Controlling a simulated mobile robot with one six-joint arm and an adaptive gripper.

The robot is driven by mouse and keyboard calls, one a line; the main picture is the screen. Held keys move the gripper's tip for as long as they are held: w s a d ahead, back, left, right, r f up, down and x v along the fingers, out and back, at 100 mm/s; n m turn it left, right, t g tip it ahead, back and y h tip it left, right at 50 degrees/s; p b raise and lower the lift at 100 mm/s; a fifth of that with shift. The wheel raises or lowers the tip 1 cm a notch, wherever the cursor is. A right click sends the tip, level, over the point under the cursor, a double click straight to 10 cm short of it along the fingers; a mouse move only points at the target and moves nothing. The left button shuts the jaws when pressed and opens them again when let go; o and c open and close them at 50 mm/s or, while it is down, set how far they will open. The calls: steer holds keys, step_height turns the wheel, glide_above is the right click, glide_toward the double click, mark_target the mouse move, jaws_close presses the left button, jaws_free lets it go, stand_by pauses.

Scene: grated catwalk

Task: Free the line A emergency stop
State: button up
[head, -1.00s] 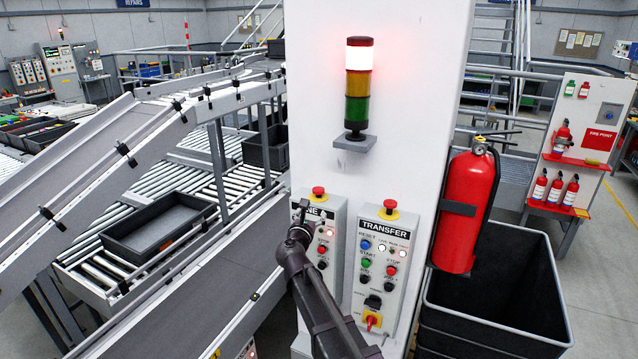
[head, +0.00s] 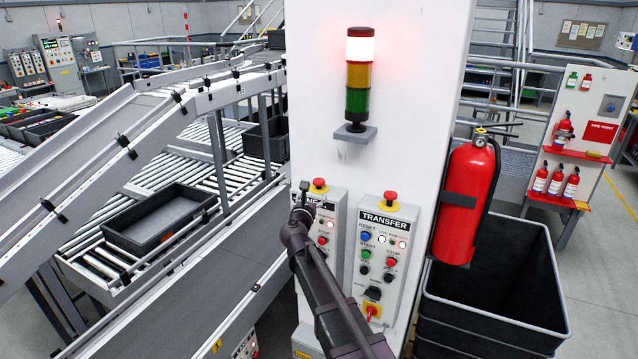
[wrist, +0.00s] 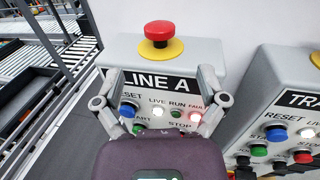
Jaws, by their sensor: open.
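The line A emergency stop is a red mushroom button on a yellow base on top of the LINE A box; it shows in the head view (head: 318,184) and in the wrist view (wrist: 159,31). The LINE A box (wrist: 185,50) has a lit white lamp and a lit red FAULT lamp. My gripper (wrist: 160,78) is open and empty in front of the box's label, below the button and apart from it. In the head view my gripper (head: 301,192) and arm cover the box's left part. I cannot tell from the button's height whether it is latched.
The TRANSFER box (head: 388,240) with its own red stop (head: 390,200) stands close on the right. A stack light (head: 358,85) glows at the top. A fire extinguisher (head: 465,200) hangs right, above a black bin (head: 495,290). A conveyor (head: 190,270) runs left.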

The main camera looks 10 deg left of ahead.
mark_target(317, 185)
steer(key=w, duration=0.6)
steer(key=w+d, duration=0.1)
steer(key=w, duration=0.2)
steer(key=shift+w, duration=0.35)
